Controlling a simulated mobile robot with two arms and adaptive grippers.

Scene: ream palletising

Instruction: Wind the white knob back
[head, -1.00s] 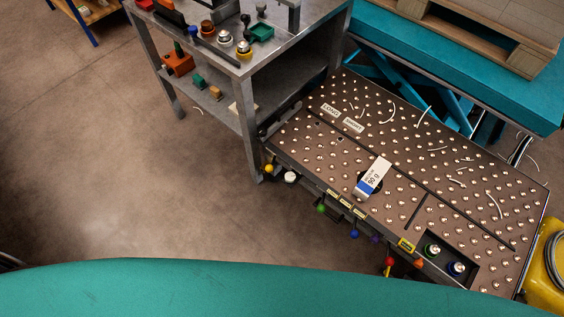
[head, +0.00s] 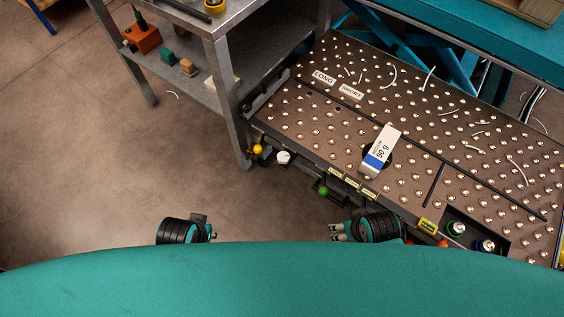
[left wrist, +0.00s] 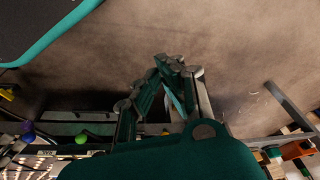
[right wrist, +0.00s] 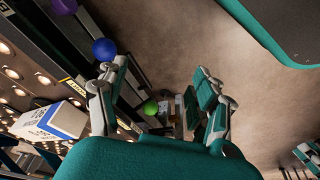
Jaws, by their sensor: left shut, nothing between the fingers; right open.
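The white knob (head: 283,157) sticks out from the front edge of the ball-studded table, right of a yellow knob (head: 257,149). I cannot pick it out clearly in either wrist view. My left gripper (head: 213,234) is low in the head view, over the floor, below and left of the knob. Its fingers are together and empty in the left wrist view (left wrist: 167,60). My right gripper (head: 333,233) is below and right of the knob, apart from it. Its fingers stand apart with nothing between them in the right wrist view (right wrist: 160,75).
A green knob (head: 323,190) sits further right along the table edge (head: 300,164). A white and blue ream marker block (head: 381,150) stands on the table. A grey metal shelf (head: 233,100) adjoins the table's left end. Open floor (head: 90,190) lies to the left.

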